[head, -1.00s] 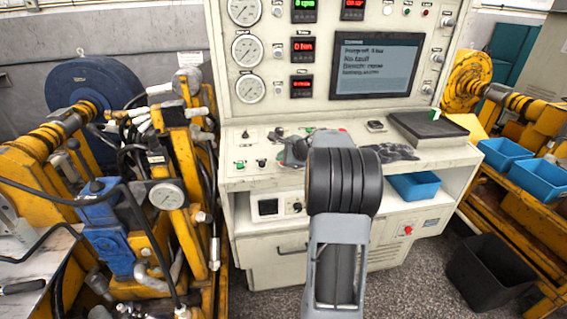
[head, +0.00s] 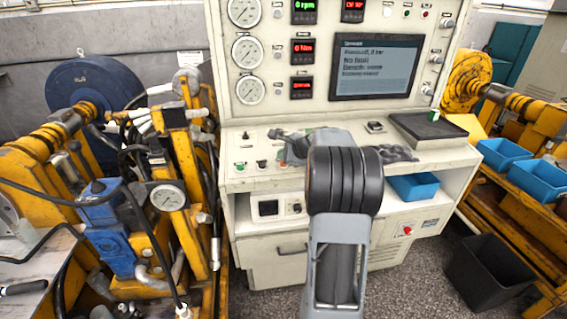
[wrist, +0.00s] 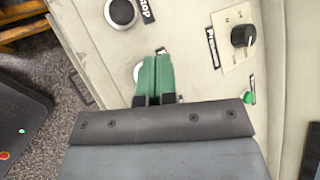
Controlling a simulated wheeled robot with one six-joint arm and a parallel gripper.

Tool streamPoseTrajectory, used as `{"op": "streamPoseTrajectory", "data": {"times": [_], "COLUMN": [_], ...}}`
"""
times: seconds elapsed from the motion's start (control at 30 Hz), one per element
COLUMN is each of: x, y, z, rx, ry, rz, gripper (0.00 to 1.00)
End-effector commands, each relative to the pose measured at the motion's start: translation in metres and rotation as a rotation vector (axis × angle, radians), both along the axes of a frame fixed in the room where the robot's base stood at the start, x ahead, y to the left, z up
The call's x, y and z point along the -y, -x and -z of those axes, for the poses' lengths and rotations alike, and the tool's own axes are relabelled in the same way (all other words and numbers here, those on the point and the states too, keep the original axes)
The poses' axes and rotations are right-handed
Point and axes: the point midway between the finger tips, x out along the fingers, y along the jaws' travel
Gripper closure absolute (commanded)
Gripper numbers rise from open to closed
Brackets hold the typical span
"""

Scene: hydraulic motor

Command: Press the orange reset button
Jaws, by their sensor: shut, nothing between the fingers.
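The fingertips lie over the cream control panel (wrist: 185,50). A pale round ring (wrist: 137,71) shows partly behind the left finger; its middle is hidden. I cannot tell whether the fingertips touch the panel. In the head view my arm covers the middle of the console (head: 235,180) and hides the fingertips.
In the wrist view a round fitting labelled STOP (wrist: 121,12) is above the fingers, and a black knob (wrist: 242,36) is at right. In the head view a screen (head: 376,68) stands above the console. A black pad (head: 428,131) lies at the console's right.

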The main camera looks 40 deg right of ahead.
Motion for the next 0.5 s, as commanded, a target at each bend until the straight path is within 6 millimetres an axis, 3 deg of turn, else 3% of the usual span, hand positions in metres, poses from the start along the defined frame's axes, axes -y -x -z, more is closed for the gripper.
{"op": "streamPoseTrajectory", "data": {"times": [0.27,0.5], "x": [0.000,-0.002], "y": [0.001,0.003], "z": [-0.007,-0.028], "rx": [0.001,0.001], "ry": [0.000,0.001], "rz": [0.000,0.000], "gripper": [1.00,1.00]}}
